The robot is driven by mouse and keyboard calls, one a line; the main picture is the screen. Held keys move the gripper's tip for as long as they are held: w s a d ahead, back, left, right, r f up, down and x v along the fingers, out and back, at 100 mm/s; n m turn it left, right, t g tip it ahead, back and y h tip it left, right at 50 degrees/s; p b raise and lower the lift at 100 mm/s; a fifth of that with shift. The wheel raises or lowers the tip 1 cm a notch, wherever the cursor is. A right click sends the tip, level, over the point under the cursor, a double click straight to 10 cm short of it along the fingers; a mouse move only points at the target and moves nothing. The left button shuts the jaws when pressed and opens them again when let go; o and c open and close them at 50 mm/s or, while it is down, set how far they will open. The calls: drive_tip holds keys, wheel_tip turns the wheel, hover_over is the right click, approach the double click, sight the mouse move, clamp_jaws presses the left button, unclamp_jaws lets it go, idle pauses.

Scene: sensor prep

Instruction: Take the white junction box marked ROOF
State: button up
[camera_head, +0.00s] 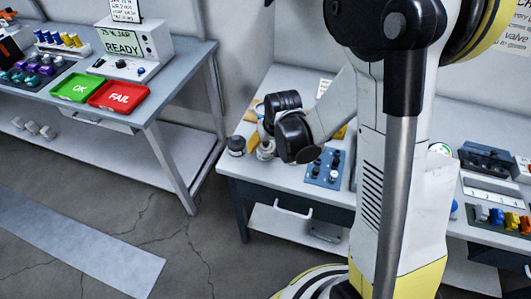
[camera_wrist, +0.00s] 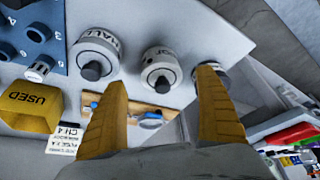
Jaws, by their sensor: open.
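Two white round boxes with dark knobs stand clear in the wrist view. The left one (camera_wrist: 97,55) has a label that seems to read HALL. The middle one (camera_wrist: 160,66) has a partly turned label, of which only the end shows, so I cannot read ROOF for certain. A third round one (camera_wrist: 222,69) is mostly hidden behind my right finger. My gripper (camera_wrist: 162,77) is open and empty, its yellow fingers either side of the middle box in the picture. I cannot tell how far above it they are. In the head view, white round boxes (camera_head: 266,151) stand by my wrist.
A yellow USED box (camera_wrist: 30,106), a printed card (camera_wrist: 68,139) and a wooden tray (camera_wrist: 168,113) lie near the fingers. A blue plate with knobs (camera_head: 325,168) is on the same table. Another table (camera_head: 180,72) with OK and FAIL trays stands left, across a floor gap.

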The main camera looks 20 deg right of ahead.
drive_tip(key=b+x, duration=0.1)
drive_tip(key=x, duration=0.3)
drive_tip(key=shift+a, duration=0.1)
drive_tip(key=shift+s+r, duration=0.1)
drive_tip(key=c, duration=1.4)
drive_tip(key=shift+r+p, duration=0.3)
drive_tip(key=shift+r, duration=0.55)
wheel_tip(320, 180, up, 3)
drive_tip(key=shift+f+p, duration=0.15)
drive_tip(key=shift+p, duration=0.55)
drive_tip(key=d+r+p, duration=0.1)
drive_tip(key=d+r, duration=0.1)
drive_tip(key=d, duration=0.1)
drive_tip(key=s+d+r+p, duration=0.1)
drive_tip(key=d+r, duration=0.1)
drive_tip(key=d, duration=0.2)
drive_tip(key=d+r+p, duration=0.1)
drive_tip(key=d+r, duration=0.1)
drive_tip(key=d, duration=0.2)
drive_tip(key=shift+s+d+r+p, duration=0.25)
drive_tip(key=shift+s+r+p, duration=0.05)
drive_tip(key=shift+s+p, duration=0.05)
